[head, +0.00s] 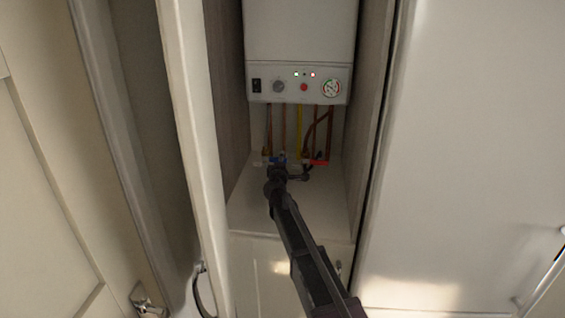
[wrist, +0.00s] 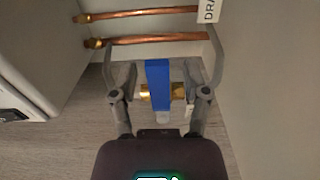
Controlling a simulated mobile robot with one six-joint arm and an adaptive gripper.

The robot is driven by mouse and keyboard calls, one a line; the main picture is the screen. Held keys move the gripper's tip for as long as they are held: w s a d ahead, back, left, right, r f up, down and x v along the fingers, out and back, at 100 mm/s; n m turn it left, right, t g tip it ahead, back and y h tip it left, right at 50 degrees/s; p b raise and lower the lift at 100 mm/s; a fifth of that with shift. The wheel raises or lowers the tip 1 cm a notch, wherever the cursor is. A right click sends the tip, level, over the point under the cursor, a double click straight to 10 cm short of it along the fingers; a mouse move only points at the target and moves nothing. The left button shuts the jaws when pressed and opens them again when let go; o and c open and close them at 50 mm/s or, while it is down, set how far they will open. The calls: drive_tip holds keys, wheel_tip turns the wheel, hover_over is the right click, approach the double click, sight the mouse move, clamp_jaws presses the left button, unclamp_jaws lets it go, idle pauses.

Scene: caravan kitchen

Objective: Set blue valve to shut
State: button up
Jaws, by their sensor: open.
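The blue valve handle (wrist: 158,82) shows in the wrist view as a flat blue bar, standing upright in the picture between my fingers. It appears to lie across the brass valve body (wrist: 178,91), which is partly hidden behind it. My gripper (wrist: 161,72) is open, with one finger on each side of the handle and gaps visible. In the head view, a little of the blue handle (head: 278,159) shows just beyond my gripper (head: 277,172), at the pipes under the boiler. My arm hides most of the valve there.
A red valve handle (head: 319,162) sits just right of the blue one. Several copper pipes and a yellow pipe (head: 299,128) drop from the white boiler (head: 300,30). Cupboard walls close in on both sides. A "DRA…" label (wrist: 208,10) hangs near my right finger.

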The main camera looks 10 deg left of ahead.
drive_tip(key=s, duration=1.2)
drive_tip(key=shift+d, duration=0.45)
